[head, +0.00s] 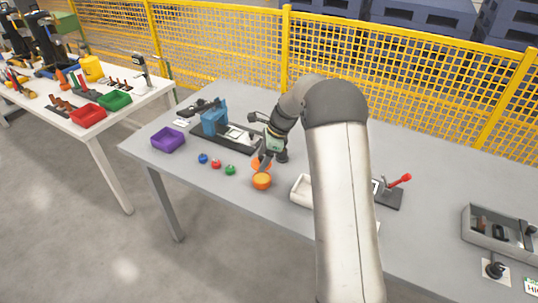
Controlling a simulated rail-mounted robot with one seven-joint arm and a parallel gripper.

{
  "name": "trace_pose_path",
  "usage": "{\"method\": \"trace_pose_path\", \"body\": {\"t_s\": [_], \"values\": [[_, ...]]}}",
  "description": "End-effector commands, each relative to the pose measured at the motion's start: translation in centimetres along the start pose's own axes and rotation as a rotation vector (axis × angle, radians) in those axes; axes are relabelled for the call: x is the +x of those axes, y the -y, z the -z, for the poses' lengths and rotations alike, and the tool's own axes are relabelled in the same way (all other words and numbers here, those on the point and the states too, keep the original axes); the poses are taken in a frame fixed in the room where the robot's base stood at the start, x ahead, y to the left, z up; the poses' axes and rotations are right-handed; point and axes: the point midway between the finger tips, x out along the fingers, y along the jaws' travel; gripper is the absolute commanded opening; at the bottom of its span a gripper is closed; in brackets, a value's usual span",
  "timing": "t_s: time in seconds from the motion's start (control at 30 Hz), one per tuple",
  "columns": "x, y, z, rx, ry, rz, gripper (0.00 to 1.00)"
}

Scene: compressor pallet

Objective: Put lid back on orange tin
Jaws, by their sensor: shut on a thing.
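The orange tin (261,182) stands on the grey table near its front edge, left of the white tray. My gripper (264,158) is just above and behind the tin in the picture, pointing down. It is shut on an orange piece, which looks like the orange lid (256,164). The lid shows only partly around the fingers. It appears close above the tin; I cannot tell whether they touch.
Blue (203,158), red (216,164) and green (230,170) small items lie left of the tin. A purple bin (168,140) and a blue fixture (214,121) stand farther left. A white tray (301,190) is to the right, partly hidden by my arm.

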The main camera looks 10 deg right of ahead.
Motion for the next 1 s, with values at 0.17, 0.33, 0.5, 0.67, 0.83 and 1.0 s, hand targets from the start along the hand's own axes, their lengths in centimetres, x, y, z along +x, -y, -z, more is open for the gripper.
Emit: {"method": "trace_pose_path", "body": {"t_s": [0.17, 0.33, 0.5, 0.67, 0.83, 1.0], "values": [[1.7, 0.0, 0.8, 0.001, 0.000, -0.001, 0.39], [3.3, 0.0, 1.4, 0.001, -0.001, 0.000, 0.39], [4.6, -0.1, 1.9, 0.001, 0.000, -0.001, 0.39], [5.2, -0.1, 2.2, 0.002, 0.000, -0.001, 0.39], [5.2, -0.1, 2.2, 0.001, 0.000, 0.000, 0.39], [5.2, -0.1, 2.2, 0.001, 0.000, 0.000, 0.39]]}}
